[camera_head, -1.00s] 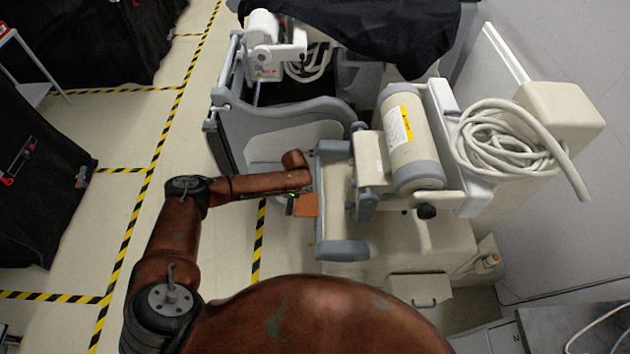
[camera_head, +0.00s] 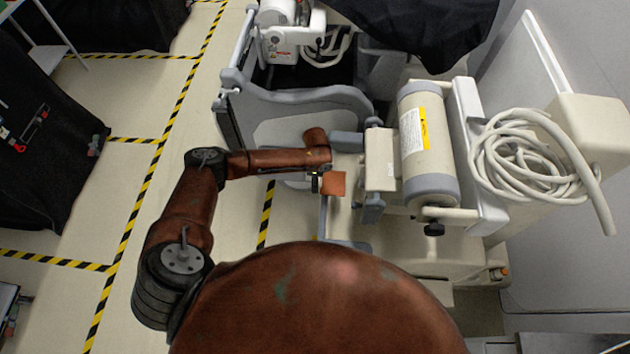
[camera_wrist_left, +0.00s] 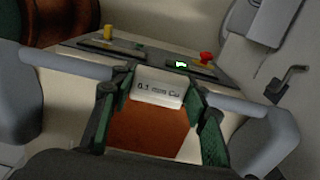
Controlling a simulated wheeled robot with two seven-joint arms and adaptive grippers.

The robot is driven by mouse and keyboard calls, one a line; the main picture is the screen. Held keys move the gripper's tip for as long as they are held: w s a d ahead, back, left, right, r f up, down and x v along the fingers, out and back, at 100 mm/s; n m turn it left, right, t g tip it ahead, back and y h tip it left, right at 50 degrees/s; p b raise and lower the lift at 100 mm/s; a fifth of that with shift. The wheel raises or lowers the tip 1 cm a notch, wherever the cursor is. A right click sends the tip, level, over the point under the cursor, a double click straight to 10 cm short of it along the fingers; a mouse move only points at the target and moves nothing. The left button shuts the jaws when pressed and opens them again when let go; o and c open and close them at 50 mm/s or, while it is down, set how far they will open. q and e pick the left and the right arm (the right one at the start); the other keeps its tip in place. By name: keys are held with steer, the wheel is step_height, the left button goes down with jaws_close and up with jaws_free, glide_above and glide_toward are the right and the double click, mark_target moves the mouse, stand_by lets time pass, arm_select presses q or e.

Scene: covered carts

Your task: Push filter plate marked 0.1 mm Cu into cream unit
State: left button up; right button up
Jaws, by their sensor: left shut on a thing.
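The filter plate is a copper-orange square (camera_head: 334,184) with a cream grip block marked "0.1 mm Cu" (camera_wrist_left: 158,88) in the left wrist view. My left gripper (camera_head: 316,183) is shut on this block; its green-padded fingers (camera_wrist_left: 160,101) sit on both sides of it. The plate is held in the air over the grey handle frame of the cream unit (camera_head: 440,242), just left of its cream head box (camera_head: 380,160). The plate and the box look apart from above. I cannot make out a slot. My right gripper is not in view.
A cream cylinder (camera_head: 428,140) with a yellow label and a coiled cable (camera_head: 530,165) are to the right. Control panels with a yellow knob (camera_wrist_left: 109,33) and a red knob (camera_wrist_left: 206,58) lie beyond the plate. Taped floor at left is open.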

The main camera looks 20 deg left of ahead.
mark_target(329, 183)
arm_select(q)
steer(key=d, duration=0.3)
steer(key=shift+w+r+b, duration=0.1)
steer(key=shift+w+b, duration=0.15)
steer(key=shift+b, duration=0.1)
steer(key=shift+w+d, duration=0.25)
steer(key=shift+d, duration=0.3)
steer(key=shift+w+d, duration=0.1)
steer(key=shift+d, duration=0.45)
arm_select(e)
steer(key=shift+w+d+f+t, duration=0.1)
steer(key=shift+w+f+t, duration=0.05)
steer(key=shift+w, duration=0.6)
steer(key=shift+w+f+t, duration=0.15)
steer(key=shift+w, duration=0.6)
arm_select(q)
steer(key=shift+r+p, duration=0.1)
steer(key=shift+p, duration=0.4)
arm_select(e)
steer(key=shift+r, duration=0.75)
arm_select(q)
steer(key=w+d+b, duration=0.2)
steer(key=d, duration=0.5)
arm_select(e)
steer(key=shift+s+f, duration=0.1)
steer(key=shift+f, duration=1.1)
arm_select(q)
steer(key=shift+a, duration=0.1)
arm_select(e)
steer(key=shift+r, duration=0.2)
